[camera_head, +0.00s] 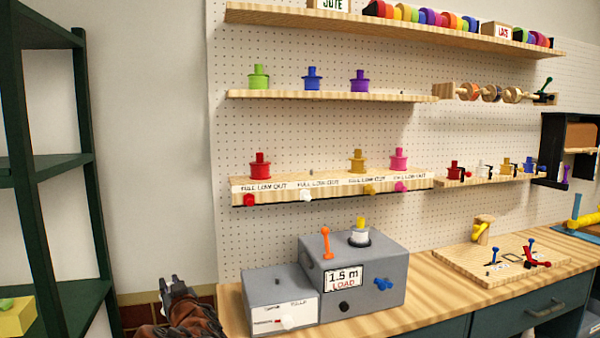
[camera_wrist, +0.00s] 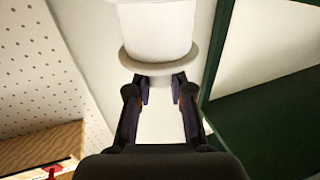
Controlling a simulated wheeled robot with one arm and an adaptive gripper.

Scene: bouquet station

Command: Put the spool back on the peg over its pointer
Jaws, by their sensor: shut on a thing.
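A white spool (camera_wrist: 158,35) fills the top middle of the wrist view. My gripper (camera_wrist: 160,92) is shut on its narrow end, just past the wide flange. In the head view my gripper (camera_head: 177,287) is at the lower left, left of the grey machine; I cannot make out the spool there against the pale wall. On the lower shelf, a short bare peg (camera_head: 311,173) stands over a white pointer (camera_head: 306,195), between a red spool (camera_head: 260,168) and a yellow spool (camera_head: 357,163). A pink spool (camera_head: 399,160) is farther right.
A grey machine (camera_head: 390,262) with an orange lever (camera_head: 326,243) and a white spool with a yellow top (camera_head: 359,235) stands on the bench (camera_head: 428,290). A dark green rack (camera_head: 88,190) is at the left. Bare wall lies between the rack and the pegboard.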

